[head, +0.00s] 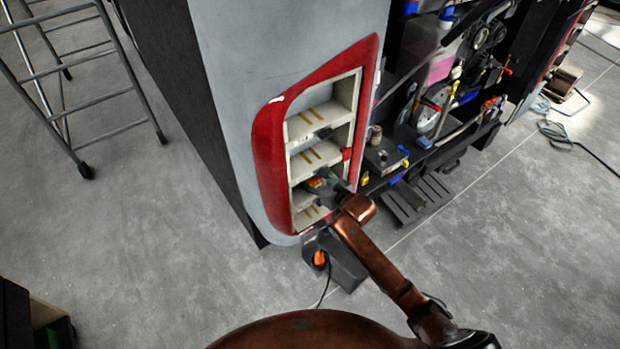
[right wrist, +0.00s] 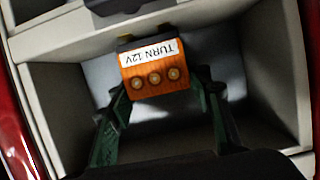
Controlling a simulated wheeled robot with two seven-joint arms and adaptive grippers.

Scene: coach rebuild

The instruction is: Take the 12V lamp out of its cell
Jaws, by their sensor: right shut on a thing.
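The 12V lamp (right wrist: 155,78) is an orange block with a white "TURN 12V" label, upside down in the right wrist view, and a row of three round studs. My right gripper (right wrist: 162,92) is shut on it, with one dark green finger at each side. The lamp is at a pale cell (right wrist: 60,105) whose walls show around it; I cannot tell how deep it sits. In the head view my right gripper (head: 322,186) is at a lower cell of the red-framed light housing (head: 267,145), with a bit of orange showing. My left gripper is out of view.
The upper cells (head: 318,118) look empty apart from yellow strips. A dark bin (head: 342,264) with an orange thing (head: 319,258) stands on the floor below. A cluttered tool rack (head: 440,100) is to the right, a metal ladder (head: 75,85) to the left.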

